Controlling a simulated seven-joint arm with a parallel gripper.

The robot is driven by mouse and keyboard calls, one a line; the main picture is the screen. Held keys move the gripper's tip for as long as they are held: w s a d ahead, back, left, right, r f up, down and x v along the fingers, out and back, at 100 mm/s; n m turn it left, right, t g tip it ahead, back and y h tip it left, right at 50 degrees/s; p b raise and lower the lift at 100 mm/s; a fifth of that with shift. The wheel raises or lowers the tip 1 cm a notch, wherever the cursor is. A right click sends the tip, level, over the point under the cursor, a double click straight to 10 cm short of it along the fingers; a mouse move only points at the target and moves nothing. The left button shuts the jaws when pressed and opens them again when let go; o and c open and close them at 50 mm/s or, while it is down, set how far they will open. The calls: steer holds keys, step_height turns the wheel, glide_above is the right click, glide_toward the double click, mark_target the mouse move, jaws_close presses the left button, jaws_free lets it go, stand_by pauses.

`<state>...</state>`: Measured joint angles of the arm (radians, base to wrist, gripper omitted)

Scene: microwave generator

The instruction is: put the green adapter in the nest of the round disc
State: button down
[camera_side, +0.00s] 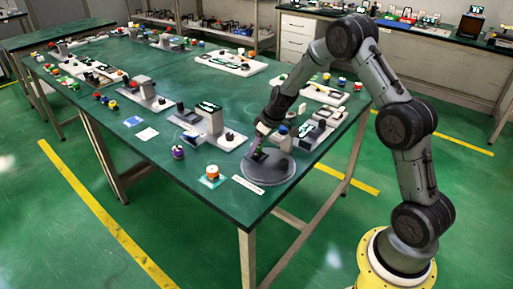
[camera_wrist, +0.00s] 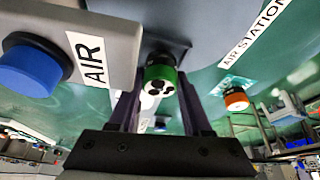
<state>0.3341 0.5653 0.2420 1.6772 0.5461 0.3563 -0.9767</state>
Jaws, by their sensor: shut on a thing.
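The green adapter (camera_wrist: 160,84) shows in the wrist view with a green rim and a pale face with dark holes. It is between the two fingers of my gripper (camera_wrist: 158,104), which is shut on it. The round grey disc (camera_side: 281,174) lies near the table's front corner, and my gripper (camera_side: 259,150) is low over it. A dark square nest (camera_wrist: 178,48) shows right behind the adapter in the wrist view. I cannot tell whether the adapter is seated in it or just above it.
A grey box with a blue button (camera_wrist: 28,70) and an AIR label stands close beside the disc. An orange-and-white part (camera_side: 212,172) sits on a teal pad, with a purple part (camera_side: 178,152) farther left. A white label strip (camera_side: 248,186) lies before the disc.

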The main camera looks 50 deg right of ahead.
steer(key=shift+f, duration=0.3)
steer(key=shift+f, duration=0.3)
steer(key=shift+f, duration=0.15)
steer(key=shift+c, duration=1.7)
jaws_free()
steer(key=shift+s+f, duration=0.1)
steer(key=shift+f, duration=0.1)
steer(key=shift+r, duration=0.55)
steer(key=a+v, duration=0.1)
steer(key=v, duration=1.1)
steer(key=s+a+r, duration=0.6)
steer(key=s+r, duration=0.1)
steer(key=r, duration=0.2)
steer(key=s+a+r+m, duration=0.1)
steer(key=s+a, duration=0.2)
steer(key=s, duration=0.8)
steer(key=s+a+r+t, duration=0.1)
steer(key=s+a, duration=0.3)
steer(key=s, duration=0.8)
steer(key=shift+a+r+m+h, duration=0.15)
steer(key=shift+r+m+h, duration=0.25)
steer(key=shift+r, duration=0.25)
